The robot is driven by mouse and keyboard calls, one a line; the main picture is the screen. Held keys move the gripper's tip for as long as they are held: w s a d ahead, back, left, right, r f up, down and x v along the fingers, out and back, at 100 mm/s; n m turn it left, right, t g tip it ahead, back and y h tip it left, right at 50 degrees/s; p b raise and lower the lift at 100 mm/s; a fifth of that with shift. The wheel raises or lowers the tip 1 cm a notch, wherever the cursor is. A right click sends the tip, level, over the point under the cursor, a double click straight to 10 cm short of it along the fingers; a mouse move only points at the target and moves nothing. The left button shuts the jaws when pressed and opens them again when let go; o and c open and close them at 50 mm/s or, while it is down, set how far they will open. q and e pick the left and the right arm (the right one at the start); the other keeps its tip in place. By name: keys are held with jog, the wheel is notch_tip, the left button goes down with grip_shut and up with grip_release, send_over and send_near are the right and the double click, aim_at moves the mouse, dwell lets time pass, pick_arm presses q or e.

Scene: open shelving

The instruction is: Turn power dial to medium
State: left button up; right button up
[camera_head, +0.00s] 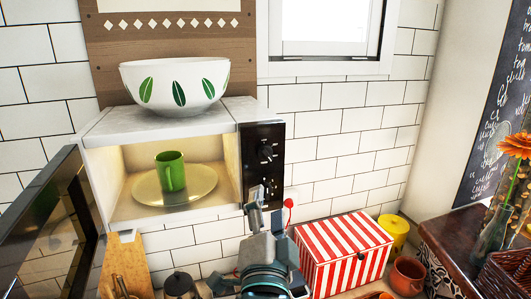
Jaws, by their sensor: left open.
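The microwave (110,128) is white, with its dark door (50,228) swung open to the left. Its black control panel (254,172) is at the right of the front. The power dial (266,152) is a small dark knob high on that panel; its exact setting is too small to read. A green mug (171,171) stands upright on the round turntable (190,196) inside. My left gripper (264,208) is open and empty, just below the dial and in front of the panel's lower end, hiding part of it. My right gripper is out of view.
A white bowl with green leaves (178,84) stands on the microwave. A red-and-white striped box (338,250) is right of my left gripper, with a yellow canister (394,232) and a terracotta pot (407,275) beyond. The tiled wall right of the panel is clear.

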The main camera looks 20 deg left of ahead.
aim_at(268, 157)
pick_arm(q)
jog(key=p+x, duration=0.4)
jog(key=x, duration=1.1)
jog(key=shift+s+a, duration=0.1)
jog(key=shift+a, duration=0.05)
